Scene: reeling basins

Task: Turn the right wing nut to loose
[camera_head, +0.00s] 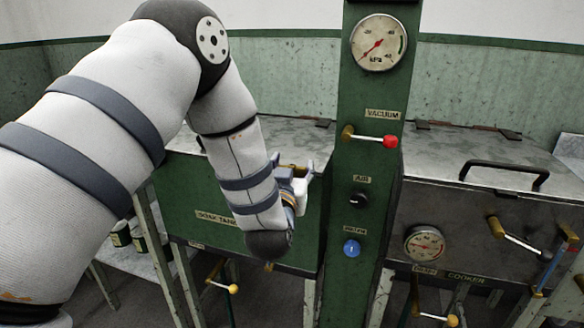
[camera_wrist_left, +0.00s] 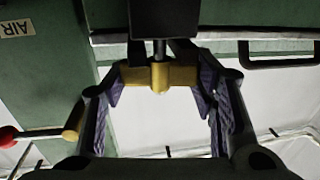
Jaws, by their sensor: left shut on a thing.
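The brass wing nut (camera_wrist_left: 158,75) sits on a short dark rod by the front edge of the soak tank (camera_head: 225,190) lid, at the lid's right end beside the green post. Its two wings spread across the space between my left fingers in the left wrist view. My left gripper (camera_wrist_left: 160,82) is shut on it, with a ridged pad against each wing. In the head view my left gripper (camera_head: 293,166) is at the tank's upper front edge, and my forearm and wrist hide part of the tank front. My right gripper is in neither view.
The green post (camera_head: 360,120) stands close right of my left gripper, with a red-tipped vacuum lever (camera_head: 385,141), a black air knob (camera_head: 357,201) and a blue knob (camera_head: 352,247). The cooker (camera_head: 470,235), with a black lid handle (camera_head: 505,168), is further right.

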